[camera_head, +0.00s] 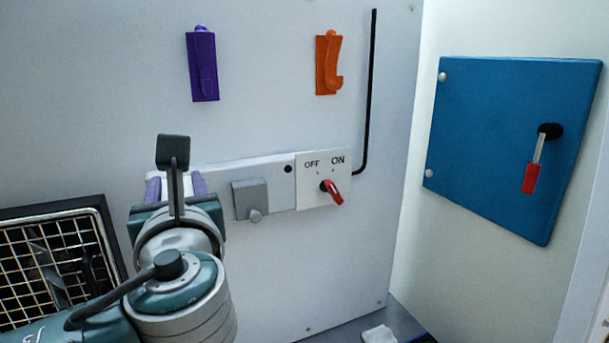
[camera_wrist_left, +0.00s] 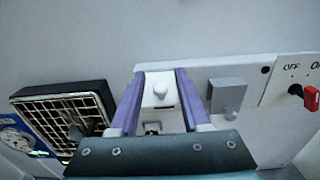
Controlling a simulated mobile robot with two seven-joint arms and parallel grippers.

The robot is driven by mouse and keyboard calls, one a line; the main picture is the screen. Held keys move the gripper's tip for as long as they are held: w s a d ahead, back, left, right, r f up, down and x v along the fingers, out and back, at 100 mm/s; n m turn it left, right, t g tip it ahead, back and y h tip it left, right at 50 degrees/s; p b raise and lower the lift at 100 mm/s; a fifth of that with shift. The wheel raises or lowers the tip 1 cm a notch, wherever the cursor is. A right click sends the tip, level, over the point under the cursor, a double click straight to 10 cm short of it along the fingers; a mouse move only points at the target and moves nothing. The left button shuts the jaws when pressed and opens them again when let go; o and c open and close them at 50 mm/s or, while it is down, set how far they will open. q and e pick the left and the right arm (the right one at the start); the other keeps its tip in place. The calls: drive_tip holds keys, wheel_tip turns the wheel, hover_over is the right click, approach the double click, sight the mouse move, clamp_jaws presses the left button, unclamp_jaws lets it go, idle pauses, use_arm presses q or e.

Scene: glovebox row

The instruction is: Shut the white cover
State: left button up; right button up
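The white cover (camera_wrist_left: 160,90) is a small white block on the wall panel, seen between my left gripper's fingers in the left wrist view. A small dark opening with a metallic part shows below it. My left gripper (camera_wrist_left: 160,75) is open, its two purple fingers on either side of the cover. I cannot tell whether they touch it. In the head view my left gripper (camera_head: 175,182) is at the left end of the white panel, and my own wrist mostly hides the cover. My right gripper is in neither view.
Right of the cover are a grey cover (camera_head: 249,198) with a knob and a red OFF/ON switch (camera_head: 332,191). A wire-mesh box (camera_head: 60,262) is at left. Purple (camera_head: 202,64) and orange (camera_head: 328,64) hooks hang above. A blue door (camera_head: 510,145) is at right.

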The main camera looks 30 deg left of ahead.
use_arm(q)
clamp_jaws()
idle(0.4)
